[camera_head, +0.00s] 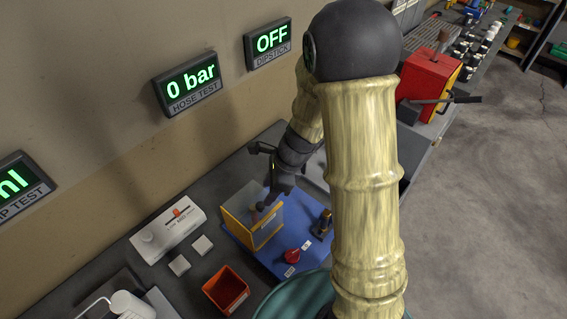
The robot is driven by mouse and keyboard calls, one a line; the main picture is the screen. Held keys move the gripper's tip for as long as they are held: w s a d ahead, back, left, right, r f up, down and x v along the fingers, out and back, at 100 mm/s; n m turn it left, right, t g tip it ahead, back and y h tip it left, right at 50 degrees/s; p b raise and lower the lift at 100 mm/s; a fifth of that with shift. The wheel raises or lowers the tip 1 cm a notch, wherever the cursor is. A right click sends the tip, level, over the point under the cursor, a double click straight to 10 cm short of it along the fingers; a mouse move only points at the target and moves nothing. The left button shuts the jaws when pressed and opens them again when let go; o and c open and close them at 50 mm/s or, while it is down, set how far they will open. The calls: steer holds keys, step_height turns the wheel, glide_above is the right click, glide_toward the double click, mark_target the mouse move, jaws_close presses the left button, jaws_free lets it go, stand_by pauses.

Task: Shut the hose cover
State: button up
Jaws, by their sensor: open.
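The yellow-edged, clear-sided hose cover (236,213) stands on a blue board (278,262) on the grey bench. Its panel looks upright, but I cannot tell how far it is open. A dark round-topped part shows at the cover. My gripper (266,172) is open, with its dark fingers just above and behind the cover's upper right side. I cannot tell whether a finger touches it. My arm hides the right part of the board and the area behind it.
A red knob (291,256) and a dark and yellow fitting (322,224) sit on the board. An orange bin (226,290), two small white blocks and a white device (168,235) stand to the left. The wall display (190,84) reads "0 bar".

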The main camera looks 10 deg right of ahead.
steer(key=v, duration=1)
steer(key=shift+r, duration=0.2)
steer(key=s+d+f+n+t+h+b, duration=0.1)
steer(key=s+n, duration=0.3)
steer(key=n, duration=0.6)
steer(key=s+d+f+n+h+b, duration=0.3)
steer(key=s+f+n, duration=0.1)
steer(key=n, duration=0.5)
steer(key=shift+d+n+t+h, duration=0.2)
steer(key=shift+n+t+h, duration=0.1)
steer(key=shift+n+t, duration=0.1)
steer(key=shift+f, duration=0.15)
steer(key=shift+s+a, duration=0.1)
stand_by(0.6)
